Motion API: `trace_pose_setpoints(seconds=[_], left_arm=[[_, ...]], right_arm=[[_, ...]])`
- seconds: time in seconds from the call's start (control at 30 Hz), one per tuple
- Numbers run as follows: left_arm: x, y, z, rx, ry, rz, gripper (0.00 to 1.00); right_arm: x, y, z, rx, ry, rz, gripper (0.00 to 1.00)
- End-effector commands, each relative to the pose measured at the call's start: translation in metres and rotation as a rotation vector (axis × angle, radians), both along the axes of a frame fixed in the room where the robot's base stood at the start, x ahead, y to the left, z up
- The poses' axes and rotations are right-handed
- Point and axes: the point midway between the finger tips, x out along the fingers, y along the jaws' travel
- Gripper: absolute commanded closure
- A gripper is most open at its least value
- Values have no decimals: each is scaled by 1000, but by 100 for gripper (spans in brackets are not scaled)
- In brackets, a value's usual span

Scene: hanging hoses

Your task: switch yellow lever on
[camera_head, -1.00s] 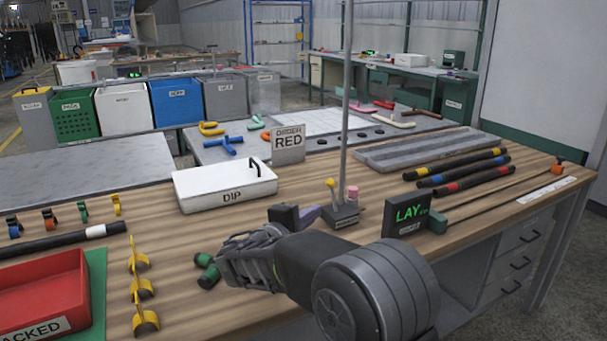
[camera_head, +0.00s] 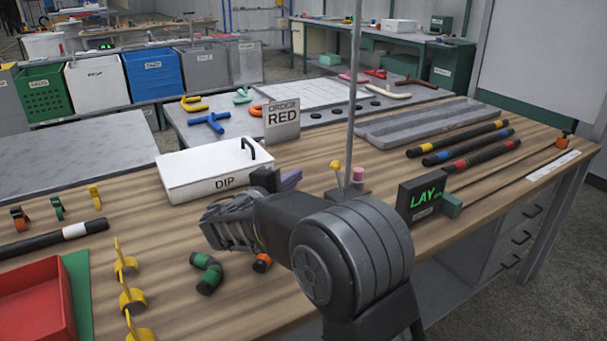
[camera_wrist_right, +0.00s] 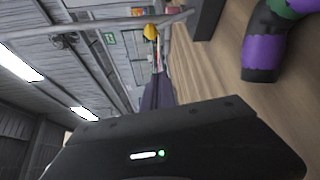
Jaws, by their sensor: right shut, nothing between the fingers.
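The yellow lever (camera_head: 336,166) is a thin stick with a round yellow knob, beside a pink-topped knob (camera_head: 358,174) and a metal pole. Its base is mostly hidden behind my right arm. In the right wrist view the yellow knob (camera_wrist_right: 150,31) shows past the fingers. My right gripper (camera_head: 293,177) has purple fingers on a black body, shut and empty. It is left of the lever, apart from it, and points towards it. The shut fingers also show in the right wrist view (camera_wrist_right: 158,92). My left gripper is not in view.
A white DIP box (camera_head: 205,180) stands behind my right wrist, and the LAY sign (camera_head: 422,197) right of the lever. A green-ended elbow hose (camera_head: 207,272) lies in front. A purple and green hose (camera_wrist_right: 268,45) lies close by in the right wrist view.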

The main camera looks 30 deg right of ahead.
Motion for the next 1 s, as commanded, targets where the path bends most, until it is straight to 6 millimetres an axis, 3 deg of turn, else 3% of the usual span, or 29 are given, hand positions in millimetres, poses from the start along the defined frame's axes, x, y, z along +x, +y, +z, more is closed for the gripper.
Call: trace_pose_setpoints(seconds=[0.5,0.73,1.0], left_arm=[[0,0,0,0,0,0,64],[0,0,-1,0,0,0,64],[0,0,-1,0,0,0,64]], right_arm=[[43,-81,-9,-3,1,-3,100],[13,-85,-3,1,0,0,100],[4,-87,-1,-2,0,-1,100]])
